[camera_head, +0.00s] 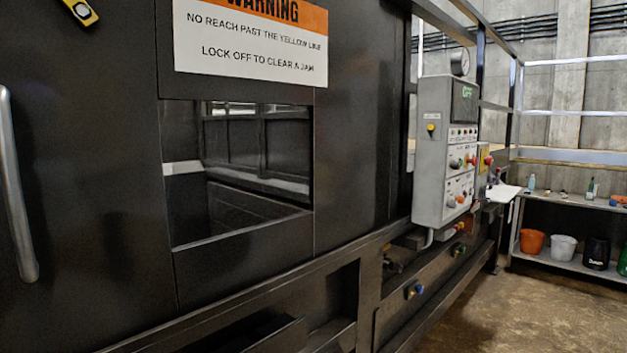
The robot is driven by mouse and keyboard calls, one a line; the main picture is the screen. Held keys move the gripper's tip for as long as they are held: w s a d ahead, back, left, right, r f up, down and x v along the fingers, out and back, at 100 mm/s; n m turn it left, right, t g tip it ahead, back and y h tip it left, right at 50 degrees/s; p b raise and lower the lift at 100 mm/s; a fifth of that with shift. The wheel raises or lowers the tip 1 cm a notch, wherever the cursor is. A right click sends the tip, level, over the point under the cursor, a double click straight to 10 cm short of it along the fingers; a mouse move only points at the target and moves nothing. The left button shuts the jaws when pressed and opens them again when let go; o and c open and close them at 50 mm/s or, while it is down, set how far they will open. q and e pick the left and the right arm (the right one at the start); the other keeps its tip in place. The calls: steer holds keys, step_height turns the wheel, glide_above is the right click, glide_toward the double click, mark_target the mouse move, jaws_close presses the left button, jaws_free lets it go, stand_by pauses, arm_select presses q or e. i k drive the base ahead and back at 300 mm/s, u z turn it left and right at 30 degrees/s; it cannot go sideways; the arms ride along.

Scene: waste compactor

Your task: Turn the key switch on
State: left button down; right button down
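A grey control box (432,150) is mounted on the dark compactor's side, right of centre. Its small dark display (466,92) reads "OFF" in green. A yellow round part with a dark centre (431,129) sits on the box's left face under a small label; it may be the key switch, but it is too small to tell its position. Several red, green, white and orange controls (460,162) sit on the box's other face. Neither of my grippers is in view.
The compactor's dark panel (350,140) has a rectangular opening (250,165), a warning sign (250,42) and a metal handle (14,180). A shelf (575,201) with an orange bucket (532,241) and a white bucket (562,248) stands at right. The floor (490,315) in front is clear.

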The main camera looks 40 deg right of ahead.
mark_target(456, 166)
steer(key=z, duration=0.45)
steer(key=k, duration=1.1)
steer(key=z, duration=1.55)
steer(key=i, duration=1.05)
steer(key=u, duration=0.5)
steer(key=k, duration=0.5)
steer(key=i, duration=0.25)
steer(key=z, duration=0.8)
steer(key=i, duration=1.1)
steer(key=u, duration=0.7)
steer(key=i, duration=0.85)
steer(key=u, duration=0.9)
